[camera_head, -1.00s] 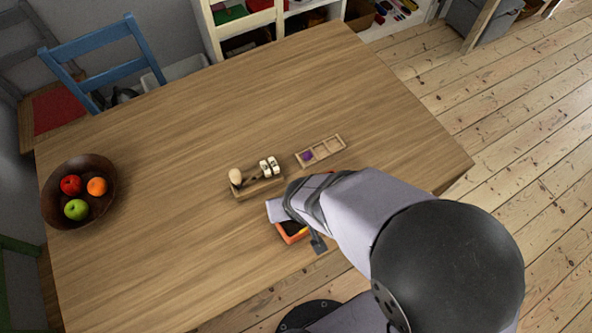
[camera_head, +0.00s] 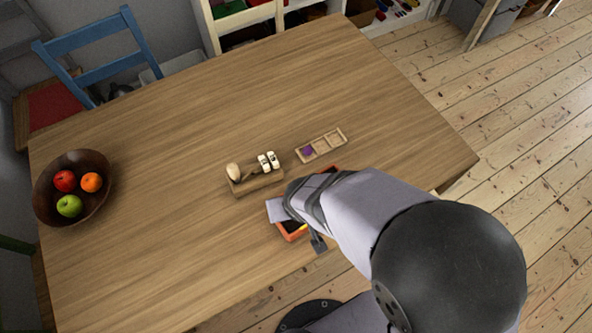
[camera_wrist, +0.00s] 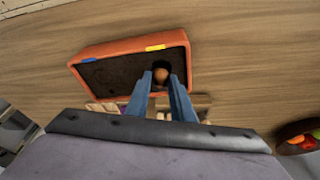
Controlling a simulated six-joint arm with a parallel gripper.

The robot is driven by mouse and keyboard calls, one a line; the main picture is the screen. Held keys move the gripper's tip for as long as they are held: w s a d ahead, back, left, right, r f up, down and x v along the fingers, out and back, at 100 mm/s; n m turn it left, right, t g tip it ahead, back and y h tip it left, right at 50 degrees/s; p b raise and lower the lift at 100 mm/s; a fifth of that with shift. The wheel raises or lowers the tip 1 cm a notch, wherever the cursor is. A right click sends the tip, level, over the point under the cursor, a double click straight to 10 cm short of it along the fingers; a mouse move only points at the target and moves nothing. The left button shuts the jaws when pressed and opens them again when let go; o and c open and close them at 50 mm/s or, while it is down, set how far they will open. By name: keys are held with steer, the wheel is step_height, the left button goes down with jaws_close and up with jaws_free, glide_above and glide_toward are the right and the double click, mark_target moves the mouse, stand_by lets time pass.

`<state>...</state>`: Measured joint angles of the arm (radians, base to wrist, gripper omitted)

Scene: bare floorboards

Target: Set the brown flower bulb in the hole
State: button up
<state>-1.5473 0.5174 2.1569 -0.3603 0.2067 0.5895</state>
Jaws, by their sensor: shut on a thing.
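The brown bulb (camera_wrist: 160,75) shows between my two blue fingertips in the wrist view. My gripper (camera_wrist: 161,84) is shut on it. The orange box (camera_wrist: 128,48) holds dark soil, and the round dark hole (camera_wrist: 162,65) lies near its right end. The bulb is right at the hole and overlaps its near part in the picture; I cannot tell how deep it sits. In the head view my arm covers most of the orange box (camera_head: 290,234), and the bulb and fingertips are hidden.
A wooden holder (camera_head: 258,187) with a pale egg-shaped thing (camera_head: 233,171) and white pieces (camera_head: 268,161) stands beyond the box. A small divided tray (camera_head: 331,141) holds a purple thing (camera_head: 308,150). A fruit bowl (camera_head: 98,206) stands far left.

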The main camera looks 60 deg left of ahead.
steer(key=shift+f+b, duration=1.05)
steer(key=shift+b, duration=0.05)
stand_by(0.7)
steer(key=o, duration=1.1)
steer(key=shift+r, duration=0.1)
steer(key=shift+r, duration=0.15)
steer(key=shift+r+p, duration=3)
steer(key=shift+r, duration=0.35)
